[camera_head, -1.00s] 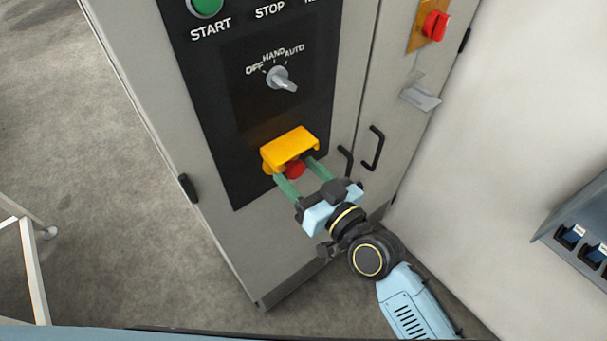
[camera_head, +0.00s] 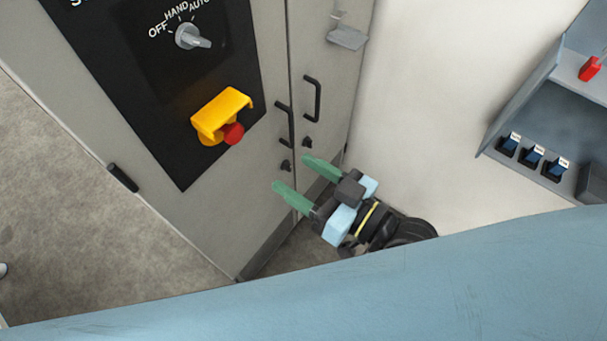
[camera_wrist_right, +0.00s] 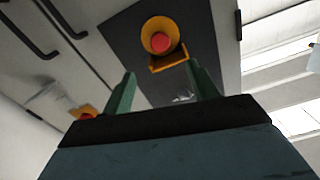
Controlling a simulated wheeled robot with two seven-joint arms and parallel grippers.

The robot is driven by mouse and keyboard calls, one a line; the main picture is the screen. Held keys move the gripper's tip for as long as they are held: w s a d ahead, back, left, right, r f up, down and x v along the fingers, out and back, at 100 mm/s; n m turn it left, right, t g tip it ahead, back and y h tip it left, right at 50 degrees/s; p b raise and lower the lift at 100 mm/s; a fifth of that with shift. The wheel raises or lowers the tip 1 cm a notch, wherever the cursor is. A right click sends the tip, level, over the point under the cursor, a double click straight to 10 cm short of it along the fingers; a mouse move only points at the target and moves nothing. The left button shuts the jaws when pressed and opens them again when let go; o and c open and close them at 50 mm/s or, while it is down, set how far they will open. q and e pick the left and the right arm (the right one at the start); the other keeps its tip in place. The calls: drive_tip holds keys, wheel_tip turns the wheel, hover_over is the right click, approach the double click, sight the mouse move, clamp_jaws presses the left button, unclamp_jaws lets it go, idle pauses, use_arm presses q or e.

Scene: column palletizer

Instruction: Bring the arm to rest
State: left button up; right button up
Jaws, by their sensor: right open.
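My right gripper (camera_head: 298,180) has two green fingers spread apart with nothing between them. It is in front of the cabinet, below and to the right of the emergency stop, and apart from it. The red emergency stop button (camera_head: 233,133) sits under a yellow guard (camera_head: 221,112) on the black control panel. In the right wrist view the red button (camera_wrist_right: 161,43) shows ahead, above the gap between the fingers (camera_wrist_right: 163,88). My left gripper is not in view.
The grey cabinet (camera_head: 225,205) carries a selector knob (camera_head: 190,37) and black door handles (camera_head: 313,100). A pale wall (camera_head: 430,80) stands to the right. A grey shelf box (camera_head: 495,150) with several dark blue items is at the far right. Bare floor (camera_head: 70,200) lies left.

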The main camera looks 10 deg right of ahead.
idle(0.4)
drive_tip(key=d+f+m+g+h+b, duration=0.1)
drive_tip(key=d+f+h, duration=0.25)
drive_tip(key=f, duration=0.85)
drive_tip(key=d+f+g+h+b, duration=0.15)
drive_tip(key=d+f, duration=0.25)
drive_tip(key=f, duration=0.7)
drive_tip(key=d+f+m+g+h+b, duration=0.1)
drive_tip(key=d+f+g+h, duration=0.15)
drive_tip(key=f, duration=0.95)
drive_tip(key=s+d+f+g+h+b, duration=0.1)
drive_tip(key=s+d+f, duration=0.2)
drive_tip(key=s+f, duration=0.3)
drive_tip(key=s+d+f+g+h+b, duration=0.1)
drive_tip(key=s+d+f+g+h, duration=0.15)
drive_tip(key=s+f, duration=0.4)
drive_tip(key=s+d+f+m+g+b, duration=0.1)
drive_tip(key=s+f+g, duration=0.3)
drive_tip(key=s+f, duration=0.7)
drive_tip(key=s+d, duration=0.1)
drive_tip(key=s, duration=0.2)
drive_tip(key=shift+s+d+h+b, duration=0.4)
drive_tip(key=shift+f, duration=0.1)
